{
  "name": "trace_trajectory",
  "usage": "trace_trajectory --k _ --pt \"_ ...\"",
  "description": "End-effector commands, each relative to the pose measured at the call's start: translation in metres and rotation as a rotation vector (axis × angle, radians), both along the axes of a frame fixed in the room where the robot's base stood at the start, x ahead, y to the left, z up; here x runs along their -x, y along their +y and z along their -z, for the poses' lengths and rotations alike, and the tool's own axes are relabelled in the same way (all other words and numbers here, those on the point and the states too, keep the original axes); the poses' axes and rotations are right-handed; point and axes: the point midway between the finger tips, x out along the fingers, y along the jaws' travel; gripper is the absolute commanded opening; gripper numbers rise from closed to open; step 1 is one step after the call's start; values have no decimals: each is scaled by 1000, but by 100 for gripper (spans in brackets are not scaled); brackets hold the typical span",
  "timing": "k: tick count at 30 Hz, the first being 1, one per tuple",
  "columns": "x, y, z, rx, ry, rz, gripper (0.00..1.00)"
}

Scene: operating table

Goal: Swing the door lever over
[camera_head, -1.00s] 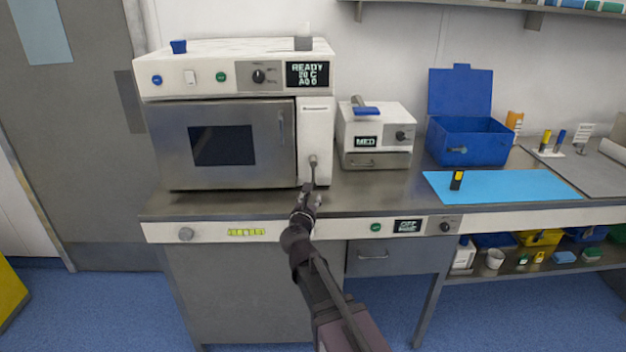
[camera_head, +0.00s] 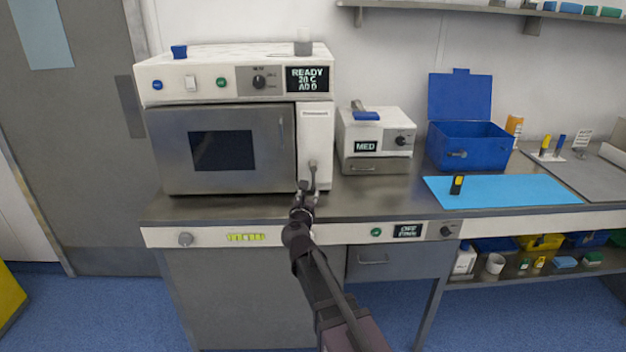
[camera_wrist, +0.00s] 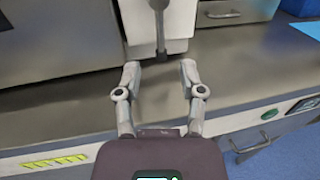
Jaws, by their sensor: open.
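The steriliser-like oven (camera_head: 170,126) stands on the bench at the left with its grey door (camera_head: 262,165) shut. The door lever (camera_head: 313,172) is a thin grey rod on the white panel right of the door, and it hangs downward from its pivot. In the wrist view the lever (camera_wrist: 160,30) points down toward the gap between my fingers. My gripper (camera_wrist: 160,68) is open and empty, with one finger to each side of the lever's line. I see no contact with the lever. In the head view my gripper (camera_head: 306,190) is just below the lever, in front of the panel.
A small white device (camera_head: 372,140) stands close right of the oven. Farther right are a blue open box (camera_head: 470,147) and a blue mat (camera_head: 530,190) with a small black-and-yellow item (camera_head: 457,185). The bench's front edge (camera_head: 340,231) runs beneath my arm.

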Motion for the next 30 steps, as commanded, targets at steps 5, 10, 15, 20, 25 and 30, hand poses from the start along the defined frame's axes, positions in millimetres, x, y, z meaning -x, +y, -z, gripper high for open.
trace_trajectory --k 5,10,15,20,25,30 --pt "-31 -5 0 0 0 1 51" --pt "-57 -9 0 0 0 0 51" --pt "-79 -13 0 0 0 0 51" --pt "-93 -15 0 0 0 -1 51" --pt "-99 -16 0 0 0 -2 51" --pt "-100 -17 0 0 0 -2 51"
